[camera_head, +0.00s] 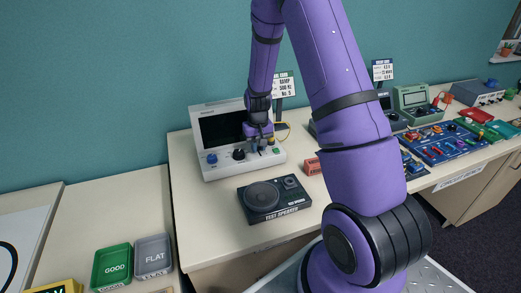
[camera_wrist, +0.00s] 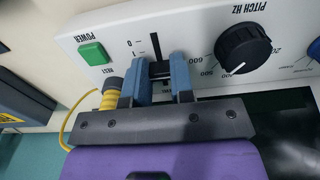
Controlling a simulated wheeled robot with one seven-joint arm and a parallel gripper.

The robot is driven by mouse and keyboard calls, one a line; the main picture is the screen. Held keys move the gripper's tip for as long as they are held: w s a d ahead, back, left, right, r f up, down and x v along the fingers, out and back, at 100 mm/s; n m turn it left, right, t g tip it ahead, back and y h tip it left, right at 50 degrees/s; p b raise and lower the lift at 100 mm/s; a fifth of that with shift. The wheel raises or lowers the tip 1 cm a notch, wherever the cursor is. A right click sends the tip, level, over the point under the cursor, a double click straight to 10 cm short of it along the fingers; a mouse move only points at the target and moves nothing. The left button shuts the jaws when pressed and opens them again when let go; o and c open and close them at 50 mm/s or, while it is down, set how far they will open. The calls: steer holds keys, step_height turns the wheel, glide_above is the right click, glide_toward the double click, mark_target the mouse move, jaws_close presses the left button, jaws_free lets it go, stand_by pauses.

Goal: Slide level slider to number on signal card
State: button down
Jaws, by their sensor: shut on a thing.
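A white signal generator with a dark screen (camera_head: 222,129) stands on the bench. In the wrist view its panel is upside down. A dark vertical slot (camera_wrist: 155,44) with marks 0 and 1 beside it belongs to the level slider. My gripper (camera_head: 258,144) is at the right part of the panel. In the wrist view its blue fingers (camera_wrist: 164,78) are shut on the dark slider knob (camera_wrist: 160,69), mostly hidden between them. The remaining scale marks are hidden by the gripper. A signal card (camera_head: 285,85) stands behind; its small text seems to read "500 Hz" and "No. 5".
The pitch knob (camera_wrist: 243,48) is beside the fingers. A green power button (camera_wrist: 93,53) and a yellow cable plug (camera_wrist: 110,92) are on the other side. A test speaker (camera_head: 262,198) sits in front of the generator. Green and grey trays (camera_head: 112,266) are at lower left.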

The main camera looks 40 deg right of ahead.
steer(key=shift+w, duration=0.1)
steer(key=c, duration=1)
jaws_free()
steer(key=shift+o, duration=0.2)
step_height(320, 180, up, 11)
steer(key=shift+f, duration=0.1)
